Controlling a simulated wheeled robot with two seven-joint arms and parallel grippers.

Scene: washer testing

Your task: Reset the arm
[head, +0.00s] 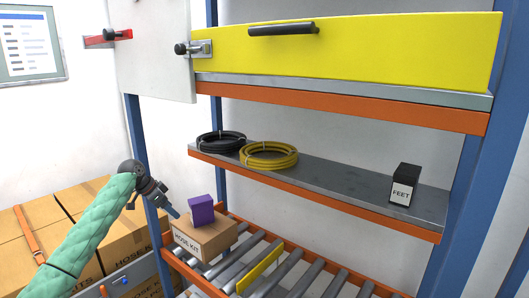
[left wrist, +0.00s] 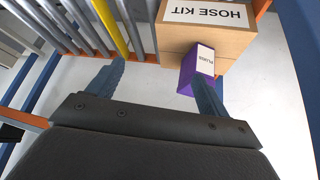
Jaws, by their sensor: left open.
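My left gripper (head: 174,211) is at the end of the green-sleeved arm, just left of a small purple box (head: 202,213). In the left wrist view its two fingers (left wrist: 156,88) stand wide apart with nothing between them. The purple box, labelled PLUGS (left wrist: 196,70), shows there just beyond the right-hand finger; I cannot tell whether they touch. The box sits on a brown HOSE KIT carton (head: 205,243). My right gripper is not in view.
The carton rests on a roller conveyor (head: 300,270). A grey shelf (head: 335,178) above holds a black hose coil (head: 221,142), a yellow coil (head: 268,155) and a black FEET box (head: 403,186). Blue posts frame the rack. A yellow drawer front (head: 400,52) is above.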

